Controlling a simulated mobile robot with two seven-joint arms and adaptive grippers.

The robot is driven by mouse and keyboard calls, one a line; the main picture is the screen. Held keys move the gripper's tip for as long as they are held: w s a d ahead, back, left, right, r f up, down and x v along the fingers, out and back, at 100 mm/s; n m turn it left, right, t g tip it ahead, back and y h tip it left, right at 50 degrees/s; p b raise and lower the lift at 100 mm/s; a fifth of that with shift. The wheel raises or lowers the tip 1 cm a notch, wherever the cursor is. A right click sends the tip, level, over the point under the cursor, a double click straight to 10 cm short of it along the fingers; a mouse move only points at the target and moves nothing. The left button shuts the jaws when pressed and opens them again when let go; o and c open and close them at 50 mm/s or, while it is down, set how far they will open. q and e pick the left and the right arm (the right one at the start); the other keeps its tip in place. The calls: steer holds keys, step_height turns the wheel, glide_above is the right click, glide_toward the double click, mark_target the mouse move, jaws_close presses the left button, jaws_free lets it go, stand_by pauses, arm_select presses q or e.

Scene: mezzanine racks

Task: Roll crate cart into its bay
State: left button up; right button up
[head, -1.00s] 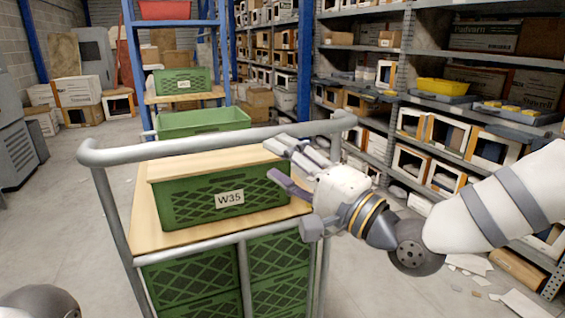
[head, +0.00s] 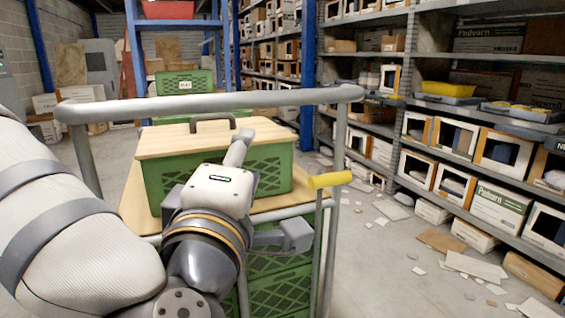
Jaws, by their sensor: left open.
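The crate cart has a grey tube handle (head: 215,103) across its top and a pale wooden deck (head: 133,200). A green crate (head: 272,170) with a wooden lid (head: 165,140) and dark lid handle (head: 212,122) sits on the deck. More green crates (head: 285,262) are below. A yellow grip (head: 330,180) sticks out by the cart's right post. My left gripper (head: 268,192) is open, in front of the lidded crate and left of the yellow grip. It hides part of the crate front; I cannot tell whether it touches. My right gripper is out of view. I cannot make out the bay.
A blue rack (head: 132,60) with a red bin (head: 168,9) stands behind the cart, with a labelled green crate (head: 190,83) in front. Grey shelving (head: 460,105) full of boxes lines the right. Cardboard scraps (head: 475,266) litter the floor there.

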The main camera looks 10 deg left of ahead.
arm_select(q)
steer(key=n+y, duration=0.1)
steer(key=n, duration=0.1)
glide_toward(243, 104)
steer(key=w+r+t+p, duration=0.1)
steer(key=p, duration=0.7)
steer(key=x, duration=0.3)
steer(key=f+x, duration=0.1)
steer(key=x, duration=0.5)
steer(key=shift+w+a+f, duration=0.2)
steer(key=shift+w+f, duration=0.1)
steer(key=shift+f, duration=0.05)
steer(key=shift+w+r, duration=0.15)
steer(key=shift+w, duration=0.35)
jaws_close()
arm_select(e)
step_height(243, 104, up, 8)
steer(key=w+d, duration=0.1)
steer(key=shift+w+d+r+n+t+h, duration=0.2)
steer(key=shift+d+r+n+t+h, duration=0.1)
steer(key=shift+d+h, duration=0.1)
